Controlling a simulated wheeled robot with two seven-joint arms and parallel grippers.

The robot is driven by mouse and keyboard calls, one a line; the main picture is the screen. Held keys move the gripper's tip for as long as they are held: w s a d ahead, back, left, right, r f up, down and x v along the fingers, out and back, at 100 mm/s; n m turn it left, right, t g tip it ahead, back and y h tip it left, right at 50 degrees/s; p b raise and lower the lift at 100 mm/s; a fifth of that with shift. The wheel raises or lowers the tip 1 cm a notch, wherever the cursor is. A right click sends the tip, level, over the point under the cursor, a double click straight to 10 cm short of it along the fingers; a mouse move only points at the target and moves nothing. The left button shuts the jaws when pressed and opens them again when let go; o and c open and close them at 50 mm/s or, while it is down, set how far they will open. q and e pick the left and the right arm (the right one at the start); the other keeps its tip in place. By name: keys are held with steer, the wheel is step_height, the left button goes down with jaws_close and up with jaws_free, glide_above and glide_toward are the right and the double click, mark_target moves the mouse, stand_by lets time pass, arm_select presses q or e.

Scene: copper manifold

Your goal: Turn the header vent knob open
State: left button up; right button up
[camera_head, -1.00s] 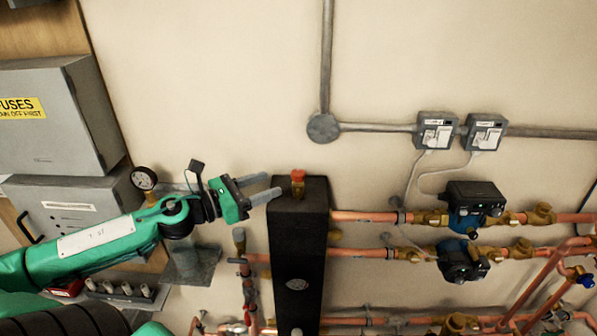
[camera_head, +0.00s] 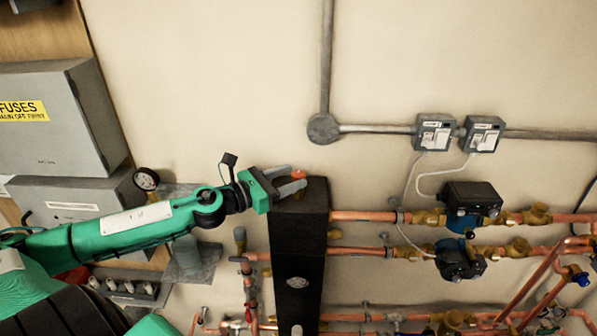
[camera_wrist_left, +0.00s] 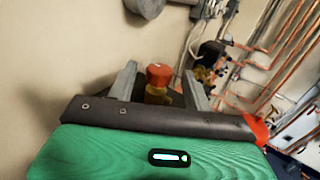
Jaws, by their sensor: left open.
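The header vent knob (camera_head: 299,174) is a small red cap on a brass stem, on top of the tall black header (camera_head: 302,240). In the left wrist view the red knob (camera_wrist_left: 159,74) lies between the two grey fingers, with its brass body below it. My left gripper (camera_head: 298,180) is open, with its fingers on either side of the knob. A gap shows beside the knob in the wrist view, and I cannot tell whether either finger touches it. My right gripper is not in view.
Copper pipes with two pumps (camera_head: 468,203) run right from the header. A pressure gauge (camera_head: 146,180) and grey fuse boxes (camera_head: 58,118) stand to the left, behind my left arm. The wall above the header is clear up to a round conduit box (camera_head: 323,128).

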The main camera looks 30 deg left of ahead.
mark_target(298, 173)
arm_select(q)
steer(key=shift+p+x, duration=0.6)
steer(key=shift+x, duration=0.3)
steer(key=shift+w+d+p, duration=0.2)
steer(key=shift+w+p, duration=0.1)
steer(key=shift+w, duration=0.3)
steer(key=shift+c, duration=0.2)
steer(key=c, duration=0.9)
